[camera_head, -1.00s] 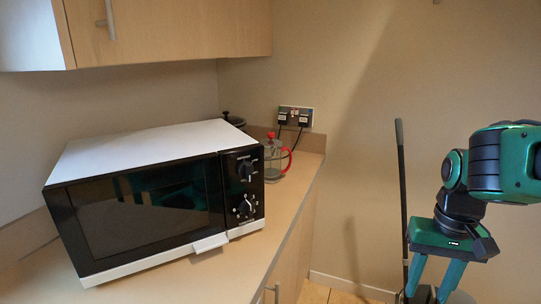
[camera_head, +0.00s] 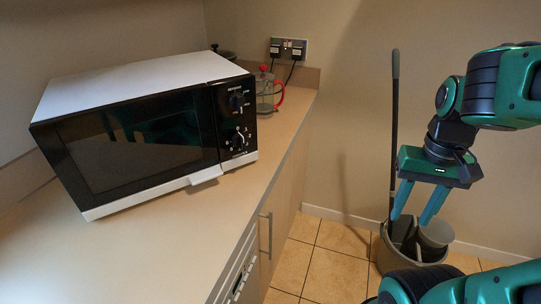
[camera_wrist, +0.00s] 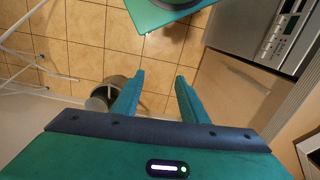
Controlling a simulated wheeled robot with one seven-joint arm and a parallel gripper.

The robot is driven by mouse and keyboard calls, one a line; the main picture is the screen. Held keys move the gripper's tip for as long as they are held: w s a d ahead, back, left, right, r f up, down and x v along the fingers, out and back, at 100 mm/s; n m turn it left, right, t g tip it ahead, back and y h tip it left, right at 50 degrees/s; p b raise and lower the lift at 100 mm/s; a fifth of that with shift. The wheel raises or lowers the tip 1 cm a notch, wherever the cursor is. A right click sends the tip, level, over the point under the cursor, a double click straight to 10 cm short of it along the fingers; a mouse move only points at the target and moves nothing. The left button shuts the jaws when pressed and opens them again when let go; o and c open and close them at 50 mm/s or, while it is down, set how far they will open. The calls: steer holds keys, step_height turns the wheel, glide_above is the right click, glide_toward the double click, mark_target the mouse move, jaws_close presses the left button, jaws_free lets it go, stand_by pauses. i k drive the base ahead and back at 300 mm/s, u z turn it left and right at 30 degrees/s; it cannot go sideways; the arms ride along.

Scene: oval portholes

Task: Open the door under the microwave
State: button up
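The microwave (camera_head: 150,135), black-fronted with a white top, stands on the wooden counter. Below the counter, a pale wooden cupboard door (camera_head: 279,222) with an upright metal bar handle (camera_head: 266,236) appears closed. It also shows at the right of the wrist view (camera_wrist: 232,88). My gripper (camera_head: 411,218) points down, right of the door and apart from it. In the wrist view my gripper (camera_wrist: 160,76) has its two teal fingers spread, with only floor tiles between them.
A silver-fronted appliance (camera_head: 236,272) is built in under the counter, left of the cupboard door. A grey bucket (camera_head: 432,245) with a dark pole (camera_head: 394,140) stands on the floor behind my gripper. Tiled floor (camera_head: 335,262) is clear between cupboard and bucket. A glass jug (camera_head: 267,92) stands on the counter.

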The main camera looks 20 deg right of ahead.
mark_target(272, 222)
steer(key=z, duration=0.3)
steer(key=k, duration=1.35)
steer(key=u, duration=0.35)
steer(key=i, duration=1)
steer(key=z, duration=0.05)
